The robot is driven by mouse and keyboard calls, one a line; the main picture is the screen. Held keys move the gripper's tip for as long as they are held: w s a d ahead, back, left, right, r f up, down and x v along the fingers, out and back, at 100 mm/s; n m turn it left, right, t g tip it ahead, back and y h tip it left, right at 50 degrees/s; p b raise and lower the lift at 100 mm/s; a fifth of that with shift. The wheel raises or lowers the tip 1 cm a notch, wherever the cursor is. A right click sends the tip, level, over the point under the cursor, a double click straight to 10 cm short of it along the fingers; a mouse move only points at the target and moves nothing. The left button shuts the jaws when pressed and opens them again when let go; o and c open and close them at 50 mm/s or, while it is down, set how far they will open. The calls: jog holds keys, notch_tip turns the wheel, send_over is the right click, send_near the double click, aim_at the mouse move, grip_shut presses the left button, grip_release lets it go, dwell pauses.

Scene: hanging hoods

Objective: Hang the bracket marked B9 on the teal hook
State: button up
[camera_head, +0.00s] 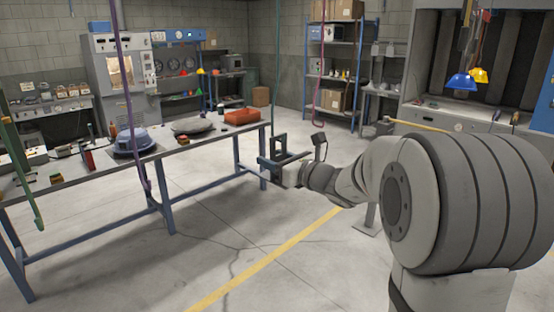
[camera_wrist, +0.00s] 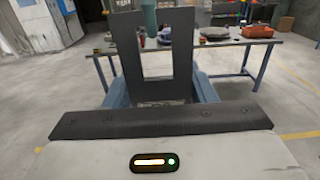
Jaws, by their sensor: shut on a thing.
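My gripper (camera_head: 284,168) is shut on a dark grey bracket (camera_wrist: 127,58), a flat upright frame with a rectangular opening. The bracket also shows at the end of my arm in the head view (camera_head: 273,146). No B9 mark is readable on it. A thin teal hook rod (camera_head: 277,60) hangs from above, and its lower part comes down at the bracket in the head view. I cannot tell whether the hook passes through the opening or touches the bracket.
A purple hook (camera_head: 126,90), a green hook (camera_head: 22,175) and a pink hook (camera_head: 318,85) also hang down. A long workbench (camera_head: 80,178) stands at the left, with a blue hood (camera_head: 133,141) and a red-orange case (camera_head: 241,116) on it. The floor in front is clear.

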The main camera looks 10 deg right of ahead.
jog(key=shift+r, duration=0.1)
jog(key=o, duration=1.4)
jog(key=shift+s, duration=0.1)
